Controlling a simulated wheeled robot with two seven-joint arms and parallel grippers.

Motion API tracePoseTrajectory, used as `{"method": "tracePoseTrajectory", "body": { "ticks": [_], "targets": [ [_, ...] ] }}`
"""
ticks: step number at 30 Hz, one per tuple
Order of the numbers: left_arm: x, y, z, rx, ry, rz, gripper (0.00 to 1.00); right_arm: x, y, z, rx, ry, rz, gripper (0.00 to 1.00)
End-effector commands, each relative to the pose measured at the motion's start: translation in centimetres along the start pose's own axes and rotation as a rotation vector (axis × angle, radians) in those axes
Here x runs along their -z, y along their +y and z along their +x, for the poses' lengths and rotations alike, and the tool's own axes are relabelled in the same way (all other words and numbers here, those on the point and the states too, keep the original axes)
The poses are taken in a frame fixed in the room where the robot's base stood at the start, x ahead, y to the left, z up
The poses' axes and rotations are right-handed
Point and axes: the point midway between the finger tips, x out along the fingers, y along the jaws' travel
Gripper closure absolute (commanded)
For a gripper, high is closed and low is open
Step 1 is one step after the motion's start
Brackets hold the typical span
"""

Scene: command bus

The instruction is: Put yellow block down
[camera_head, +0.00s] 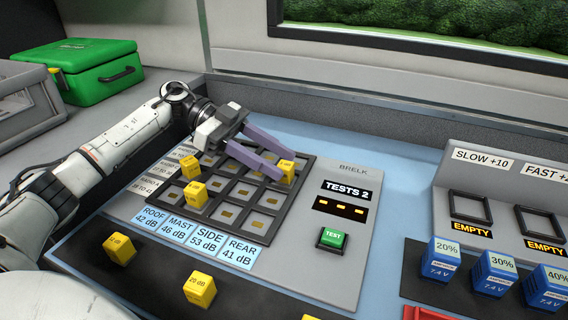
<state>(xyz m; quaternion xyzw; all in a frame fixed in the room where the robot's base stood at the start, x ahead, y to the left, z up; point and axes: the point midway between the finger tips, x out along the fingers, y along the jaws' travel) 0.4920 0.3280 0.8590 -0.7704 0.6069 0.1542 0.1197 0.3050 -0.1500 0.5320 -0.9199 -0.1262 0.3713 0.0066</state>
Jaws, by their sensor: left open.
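A yellow block (287,171) sits at the far right corner of the dark grid (222,213) on the grey panel. My left gripper (284,163) is open, with its two purple fingers reaching in from the left and their tips at this block. The fingers hide part of the grid, and I cannot tell whether they touch the block. Another yellow block (190,167) stands at the grid's far left, and one (195,194) stands in its left part. My right gripper is not in view.
More yellow blocks (200,290) stand on the dark front strip. A green test button (331,238) lies right of the grid. Blue batteries (494,272) stand before empty slots (470,207) at right. A green case (85,70) and grey crate (27,103) are back left.

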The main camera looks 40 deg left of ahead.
Motion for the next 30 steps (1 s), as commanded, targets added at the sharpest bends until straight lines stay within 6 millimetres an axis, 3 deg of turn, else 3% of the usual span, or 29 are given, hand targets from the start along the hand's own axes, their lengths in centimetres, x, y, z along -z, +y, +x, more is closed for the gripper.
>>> {"method": "tracePoseTrajectory", "body": {
  "ticks": [6, 12, 18, 30],
  "targets": [
    [0.2, -0.1, -5.1, 0.005, -0.001, -0.001, 0.58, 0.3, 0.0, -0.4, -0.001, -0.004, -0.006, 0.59],
    [0.1, -0.1, -8.3, 0.002, 0.0, -0.001, 0.58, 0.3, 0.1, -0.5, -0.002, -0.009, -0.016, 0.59],
    [0.1, 0.0, -9.4, 0.0, 0.0, 0.001, 0.58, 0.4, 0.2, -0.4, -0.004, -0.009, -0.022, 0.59],
    [0.3, 0.0, -9.3, 0.0, 0.004, 0.003, 0.58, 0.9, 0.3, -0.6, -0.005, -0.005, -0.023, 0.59]
  ]
}}
